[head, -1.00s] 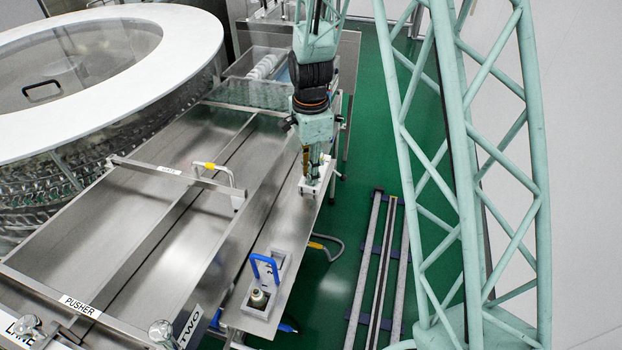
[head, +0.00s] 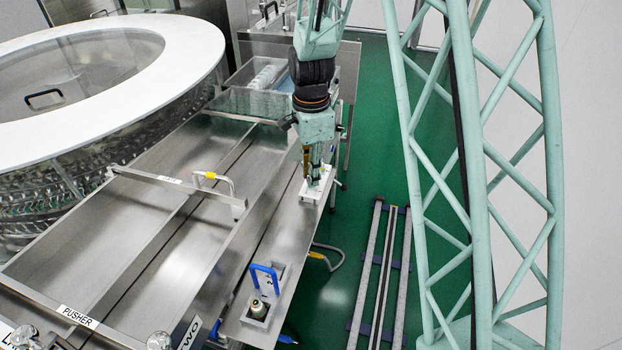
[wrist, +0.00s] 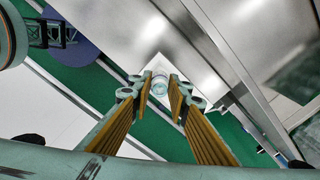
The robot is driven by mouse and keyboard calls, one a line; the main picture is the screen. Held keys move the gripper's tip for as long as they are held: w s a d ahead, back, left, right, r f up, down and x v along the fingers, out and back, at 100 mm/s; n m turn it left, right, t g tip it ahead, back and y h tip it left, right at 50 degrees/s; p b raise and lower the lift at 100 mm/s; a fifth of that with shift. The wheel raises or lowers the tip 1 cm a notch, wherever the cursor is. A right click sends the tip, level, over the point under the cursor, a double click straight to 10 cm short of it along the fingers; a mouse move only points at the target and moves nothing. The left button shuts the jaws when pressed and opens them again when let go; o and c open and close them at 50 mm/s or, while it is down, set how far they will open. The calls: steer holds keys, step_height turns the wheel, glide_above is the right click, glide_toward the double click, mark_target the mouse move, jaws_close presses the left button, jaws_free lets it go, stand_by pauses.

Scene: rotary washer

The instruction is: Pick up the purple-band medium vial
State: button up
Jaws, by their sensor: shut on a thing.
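My gripper (head: 314,182) points down at a small white block (head: 309,195) on the right edge of the steel table. In the wrist view its two fingers (wrist: 160,90) close on a small clear, round-topped vial (wrist: 160,82) at the white block (wrist: 152,65). The vial is still at the block; I cannot tell whether it is lifted at all. Its band colour does not show, and in the head view the gripper hides it.
A blue-handled carrier (head: 264,279) holding a pale-topped vial (head: 258,309) stands nearer on the table edge. A pusher bar with a yellow-marked handle (head: 211,176) crosses the steel lanes. The round washer (head: 190,45) is at left. Green floor lies right.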

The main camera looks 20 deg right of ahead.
steer(key=s+d+r+b, duration=0.1)
steer(key=s, duration=1.5)
steer(key=shift+d+r+b, duration=0.15)
steer(key=shift+r+b, duration=0.2)
steer(key=shift+r, duration=0.05)
